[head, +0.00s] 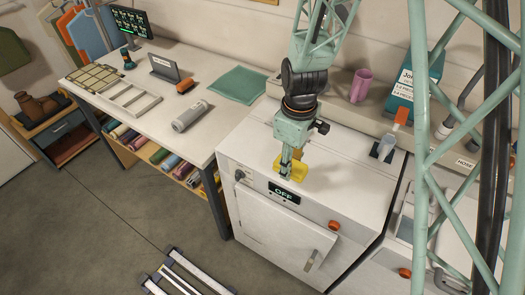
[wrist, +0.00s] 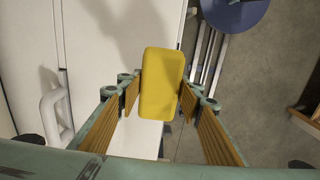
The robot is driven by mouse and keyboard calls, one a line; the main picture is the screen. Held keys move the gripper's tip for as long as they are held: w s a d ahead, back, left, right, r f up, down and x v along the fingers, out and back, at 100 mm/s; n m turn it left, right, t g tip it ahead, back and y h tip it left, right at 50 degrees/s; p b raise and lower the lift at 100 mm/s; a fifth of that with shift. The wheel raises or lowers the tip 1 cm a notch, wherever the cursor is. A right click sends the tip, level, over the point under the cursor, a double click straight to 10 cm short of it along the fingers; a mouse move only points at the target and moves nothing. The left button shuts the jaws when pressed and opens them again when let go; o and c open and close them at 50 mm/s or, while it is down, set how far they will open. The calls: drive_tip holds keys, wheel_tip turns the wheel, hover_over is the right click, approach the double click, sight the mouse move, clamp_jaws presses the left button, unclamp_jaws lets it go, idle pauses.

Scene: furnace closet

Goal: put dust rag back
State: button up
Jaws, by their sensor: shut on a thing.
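A yellow, smooth, block-like pad (head: 297,169), which may be the folded dust rag, is held by my gripper (head: 287,166). In the wrist view the yellow pad (wrist: 161,82) stands between my two ribbed fingers, which close on its sides. In the head view it is near the front top edge of the white furnace cabinet (head: 260,140), by the OFF display (head: 284,192). A flat green cloth (head: 237,84) lies on the workbench at the cabinet's left. I cannot tell from its look whether that is a rag or a mat.
The workbench (head: 140,75) holds a grey roll (head: 190,116), an orange-topped block (head: 185,87) and a small sign (head: 164,69). A pink cup (head: 361,86) and a teal jug (head: 407,90) stand behind the cabinet. A metal rack (head: 185,275) is on the floor.

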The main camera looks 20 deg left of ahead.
drive_tip(key=shift+a, duration=0.1)
idle(0.3)
drive_tip(key=p, duration=0.3)
hover_over(261, 152)
drive_tip(key=shift+s+f, duration=0.1)
drive_tip(key=shift+f, duration=0.65)
drive_tip(key=shift+f, duration=0.15)
drive_tip(key=shift+f, duration=1.6)
drive_tip(key=shift+f, duration=0.2)
drive_tip(key=o, duration=1)
drive_tip(key=shift+c, duration=0.2)
drive_tip(key=shift+r, duration=0.2)
